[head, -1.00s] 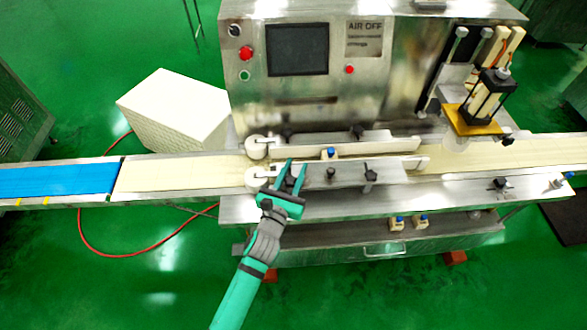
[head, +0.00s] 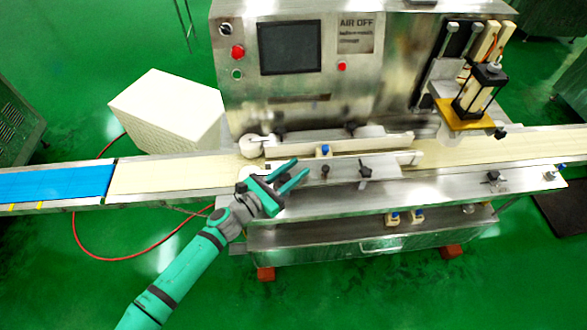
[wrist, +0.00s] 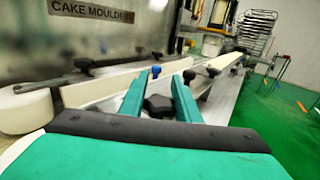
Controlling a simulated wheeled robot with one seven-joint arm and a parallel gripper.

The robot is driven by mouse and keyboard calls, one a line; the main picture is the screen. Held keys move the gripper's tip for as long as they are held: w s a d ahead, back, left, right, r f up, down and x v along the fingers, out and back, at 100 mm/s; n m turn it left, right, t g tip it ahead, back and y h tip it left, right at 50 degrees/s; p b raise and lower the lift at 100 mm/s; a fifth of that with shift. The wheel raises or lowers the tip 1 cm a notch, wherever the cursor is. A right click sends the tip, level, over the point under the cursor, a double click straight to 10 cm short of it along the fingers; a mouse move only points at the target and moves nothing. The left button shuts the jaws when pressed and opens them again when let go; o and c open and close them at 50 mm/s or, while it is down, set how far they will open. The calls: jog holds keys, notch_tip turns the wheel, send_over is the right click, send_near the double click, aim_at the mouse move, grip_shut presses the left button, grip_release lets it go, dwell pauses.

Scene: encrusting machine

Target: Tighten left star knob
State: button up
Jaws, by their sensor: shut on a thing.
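A black star knob (wrist: 158,106) shows in the wrist view between my two green fingers, close to the palm. My gripper (head: 302,170) is shut on this knob, with a finger on each side of it. In the head view the gripper is over the left end of the front guide rail (head: 345,168), fingers pointing right and slightly up. The knob cannot be made out clearly there. The gripper also shows in the wrist view (wrist: 162,76). Its dark palm edge hides what is below the knob.
A white roller (wrist: 25,112) is left of the gripper in the wrist view. Black knobs (head: 365,170) and a blue-topped knob (head: 323,150) stand along the rails to the right. The machine panel (head: 290,48) rises behind. Green floor in front is clear.

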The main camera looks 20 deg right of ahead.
aim_at(280, 182)
jog(key=shift+s+d+f+m+g+h, duration=0.1)
jog(key=shift+s+f+m+g+h, duration=0.15)
jog(key=shift+m+g, duration=0.35)
jog(key=shift+r, duration=0.1)
jog(key=o, duration=1)
jog(key=shift+o, duration=0.2)
jog(key=shift+w+r, duration=0.1)
jog(key=shift+a, duration=0.2)
jog(key=shift+a, duration=0.35)
jog(key=v, duration=1)
jog(key=shift+d, duration=0.1)
